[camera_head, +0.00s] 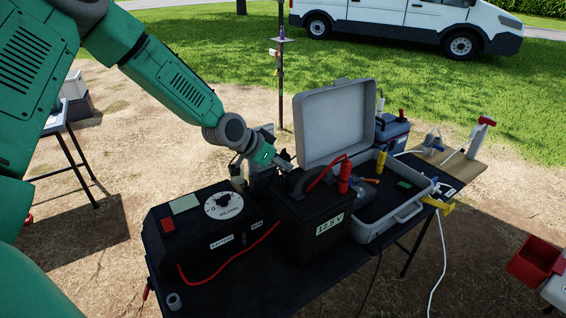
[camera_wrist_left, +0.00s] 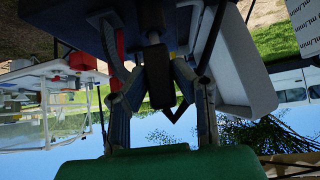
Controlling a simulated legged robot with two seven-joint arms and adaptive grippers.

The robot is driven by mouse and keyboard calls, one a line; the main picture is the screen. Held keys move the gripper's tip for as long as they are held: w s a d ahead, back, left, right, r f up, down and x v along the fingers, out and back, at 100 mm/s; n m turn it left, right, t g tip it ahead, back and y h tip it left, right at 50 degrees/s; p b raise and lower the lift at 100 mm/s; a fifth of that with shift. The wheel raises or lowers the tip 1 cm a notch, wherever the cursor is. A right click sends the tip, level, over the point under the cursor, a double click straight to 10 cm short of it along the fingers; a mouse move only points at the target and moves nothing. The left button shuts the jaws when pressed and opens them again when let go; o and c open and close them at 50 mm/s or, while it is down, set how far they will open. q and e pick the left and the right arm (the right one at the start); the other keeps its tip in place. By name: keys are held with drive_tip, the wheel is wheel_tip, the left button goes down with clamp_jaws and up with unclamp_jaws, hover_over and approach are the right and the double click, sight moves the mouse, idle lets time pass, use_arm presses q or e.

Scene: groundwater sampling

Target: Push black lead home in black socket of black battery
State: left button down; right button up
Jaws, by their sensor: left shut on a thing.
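The black battery (camera_head: 318,215), labelled 12.5 V, stands on the dark table. A red plug (camera_head: 344,178) with a red lead stands upright on its top. My left gripper (camera_head: 276,170) is at the battery's far left top, partly hidden behind the battery. In the left wrist view, my left gripper (camera_wrist_left: 160,82) is shut on a black plug (camera_wrist_left: 157,62), which I take for the black lead's end. The black socket is hidden, and I cannot tell whether the plug sits in it. My right gripper is out of view.
A black control box (camera_head: 205,235) with a dial and red switch stands left of the battery. A red lead (camera_head: 230,262) loops in front of it. An open grey case (camera_head: 385,225) stands close on the battery's right, its lid (camera_head: 335,125) raised behind.

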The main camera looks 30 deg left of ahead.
use_arm(q)
drive_tip(key=shift+f+b, duration=0.3)
drive_tip(key=shift+f, duration=0.2)
drive_tip(key=c, duration=1.3)
unclamp_jaws()
drive_tip(key=shift+r, duration=0.15)
drive_tip(key=shift+v, duration=5.85)
